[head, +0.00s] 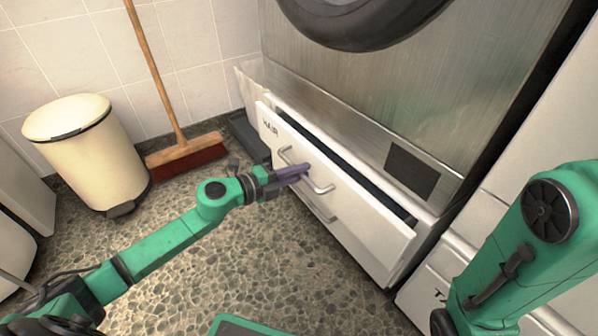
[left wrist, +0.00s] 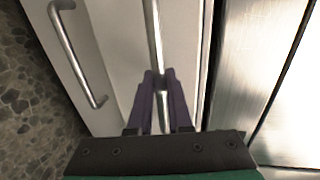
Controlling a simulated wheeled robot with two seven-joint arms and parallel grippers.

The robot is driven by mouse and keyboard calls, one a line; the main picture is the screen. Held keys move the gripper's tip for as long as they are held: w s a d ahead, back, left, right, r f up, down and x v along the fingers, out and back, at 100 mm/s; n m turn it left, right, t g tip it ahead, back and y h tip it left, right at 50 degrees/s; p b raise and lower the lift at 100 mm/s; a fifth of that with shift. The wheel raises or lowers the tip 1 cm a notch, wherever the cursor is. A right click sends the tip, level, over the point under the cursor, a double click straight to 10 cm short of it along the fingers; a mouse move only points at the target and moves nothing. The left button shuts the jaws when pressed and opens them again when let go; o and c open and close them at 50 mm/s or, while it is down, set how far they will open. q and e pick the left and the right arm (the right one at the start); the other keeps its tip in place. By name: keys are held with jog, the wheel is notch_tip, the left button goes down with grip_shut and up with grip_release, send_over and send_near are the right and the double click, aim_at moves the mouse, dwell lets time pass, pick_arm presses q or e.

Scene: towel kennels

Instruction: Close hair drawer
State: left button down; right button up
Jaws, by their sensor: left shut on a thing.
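The white hair drawer (head: 345,208), marked HAIR on its front, sits under the steel machine and stands partly open, with a dark gap behind its front panel. My left gripper (head: 298,173) has its purple fingers shut on the drawer's metal bar handle (head: 322,189). In the left wrist view, the fingers (left wrist: 160,82) close around the upright-looking handle bar (left wrist: 153,35) in front of the white panel. The drawer's inside is mostly hidden. My right arm shows at the right, but its gripper is out of view.
A second bar handle (head: 319,208) sits below, and also shows in the left wrist view (left wrist: 75,50). A cream bin (head: 90,155) and a broom (head: 186,156) stand at the left. Another white drawer unit (head: 440,275) is at the right. The pebbled floor in front is clear.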

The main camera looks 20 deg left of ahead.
aim_at(313, 166)
dwell(0.5)
pick_arm(q)
jog(key=shift+w, duration=0.1)
jog(key=p+x, duration=0.1)
jog(key=x, duration=0.1)
jog(key=p+x, duration=0.1)
jog(key=x, duration=0.1)
jog(key=shift+r, duration=0.45)
jog(key=c, duration=0.8)
grip_release()
jog(key=shift+d, duration=0.15)
jog(key=shift+c, duration=0.2)
